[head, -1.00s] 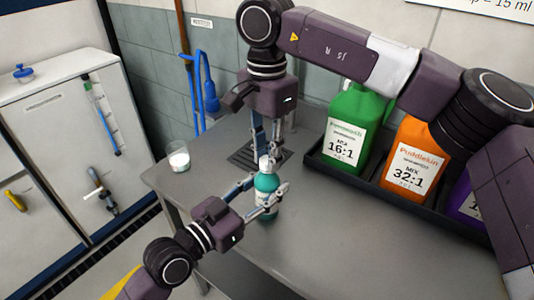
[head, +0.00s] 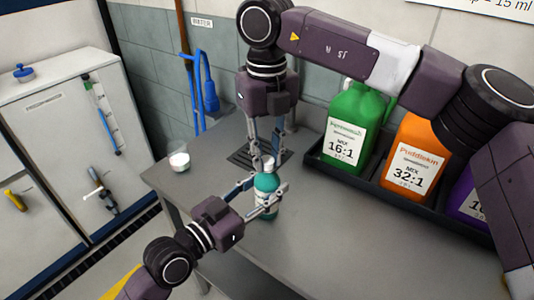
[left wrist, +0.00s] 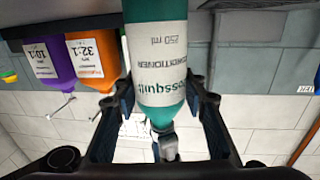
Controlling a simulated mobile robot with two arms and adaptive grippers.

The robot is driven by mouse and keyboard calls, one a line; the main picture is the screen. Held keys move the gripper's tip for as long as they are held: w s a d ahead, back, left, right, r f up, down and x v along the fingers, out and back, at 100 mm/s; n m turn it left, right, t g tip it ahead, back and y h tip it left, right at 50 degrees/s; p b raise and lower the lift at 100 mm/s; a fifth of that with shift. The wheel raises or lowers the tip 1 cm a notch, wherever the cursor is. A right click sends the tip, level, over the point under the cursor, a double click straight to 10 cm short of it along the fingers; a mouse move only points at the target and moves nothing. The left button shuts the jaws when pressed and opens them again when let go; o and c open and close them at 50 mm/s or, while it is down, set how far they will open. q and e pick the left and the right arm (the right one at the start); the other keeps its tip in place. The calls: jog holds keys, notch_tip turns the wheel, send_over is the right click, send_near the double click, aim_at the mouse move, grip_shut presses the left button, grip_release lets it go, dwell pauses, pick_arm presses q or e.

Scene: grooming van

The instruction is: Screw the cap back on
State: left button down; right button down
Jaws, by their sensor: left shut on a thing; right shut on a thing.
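A teal bottle (head: 267,184) with a white label stands upright over the grey table in the head view. My left gripper (head: 265,197) is shut around its body from the left. In the left wrist view the bottle (left wrist: 158,62) appears upside down between the fingers, its label reading "conditioner" and "250 ml". A pale cap (head: 268,163) sits at the bottle's top and also shows in the left wrist view (left wrist: 168,146). My right gripper (head: 268,156) points down from above, its fingers shut on the cap. How far the cap is threaded cannot be told.
A black tray (head: 335,173) holds green (head: 350,128), orange (head: 410,155) and purple (head: 466,201) jugs at the right. A small glass with white contents (head: 180,162) stands at the table's left corner. The table's front right area is clear.

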jog(key=m, duration=0.3)
jog(key=c, duration=1.7)
grip_release()
jog(key=shift+r, duration=2.3)
jog(key=shift+c, duration=0.3)
